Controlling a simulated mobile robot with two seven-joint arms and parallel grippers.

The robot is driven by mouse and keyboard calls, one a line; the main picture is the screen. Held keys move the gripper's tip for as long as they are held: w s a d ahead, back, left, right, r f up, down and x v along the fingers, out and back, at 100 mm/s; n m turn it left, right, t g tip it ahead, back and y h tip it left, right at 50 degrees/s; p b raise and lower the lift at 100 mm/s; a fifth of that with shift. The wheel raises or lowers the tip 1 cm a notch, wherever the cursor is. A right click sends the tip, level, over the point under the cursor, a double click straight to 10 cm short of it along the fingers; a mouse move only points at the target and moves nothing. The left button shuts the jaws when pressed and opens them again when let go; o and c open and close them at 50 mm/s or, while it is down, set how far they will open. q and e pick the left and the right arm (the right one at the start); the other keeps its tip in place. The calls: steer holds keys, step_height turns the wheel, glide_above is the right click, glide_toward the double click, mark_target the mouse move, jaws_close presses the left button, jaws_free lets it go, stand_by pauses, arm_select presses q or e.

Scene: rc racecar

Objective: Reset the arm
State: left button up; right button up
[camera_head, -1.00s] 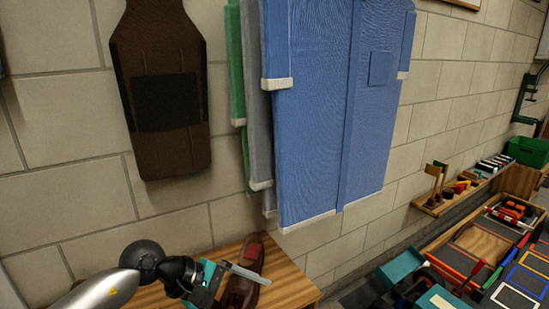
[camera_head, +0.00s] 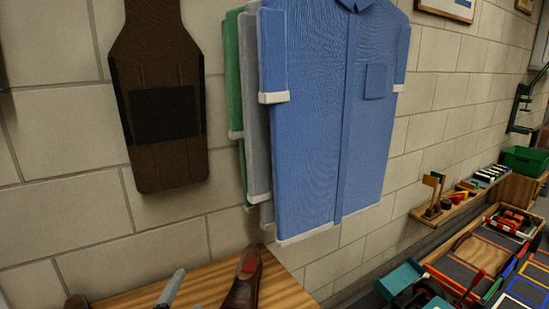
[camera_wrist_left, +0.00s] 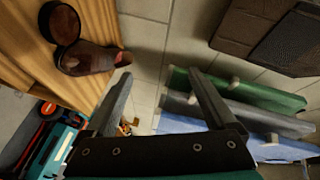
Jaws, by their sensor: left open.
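My left gripper shows in the head view only as a grey finger (camera_head: 171,288) at the bottom edge, over the wooden bench and left of a brown shoe. Most of that arm is out of the head view. In the left wrist view the left gripper (camera_wrist_left: 160,82) has its two grey fingers spread wide, with nothing between them. My right gripper is in neither view.
The wooden bench (camera_head: 205,281) holds a brown shoe (camera_head: 243,285). A blue shirt (camera_head: 335,120) and a brown apron (camera_head: 168,110) hang on the block wall. A cluttered workbench (camera_head: 480,250) stands at right. A brown shoe also shows in the wrist view (camera_wrist_left: 92,58).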

arm_select(q)
steer(key=s+f+n+g, duration=0.6)
steer(key=s+f, duration=0.2)
steer(key=s, duration=0.3)
steer(key=s+f+n+g, duration=0.6)
steer(key=s+f, duration=0.1)
steer(key=s, duration=0.4)
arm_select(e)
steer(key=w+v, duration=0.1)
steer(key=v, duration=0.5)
arm_select(q)
step_height(320, 180, down, 17)
steer(key=a+g+p, duration=0.1)
steer(key=a+p, duration=0.1)
steer(key=p, duration=0.1)
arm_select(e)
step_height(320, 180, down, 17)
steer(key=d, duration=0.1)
arm_select(q)
steer(key=s+a+f+p, duration=0.4)
steer(key=s+a+f, duration=0.1)
steer(key=s+f, duration=0.6)
steer(key=shift+a+f+g, duration=0.15)
steer(key=shift+g, duration=0.15)
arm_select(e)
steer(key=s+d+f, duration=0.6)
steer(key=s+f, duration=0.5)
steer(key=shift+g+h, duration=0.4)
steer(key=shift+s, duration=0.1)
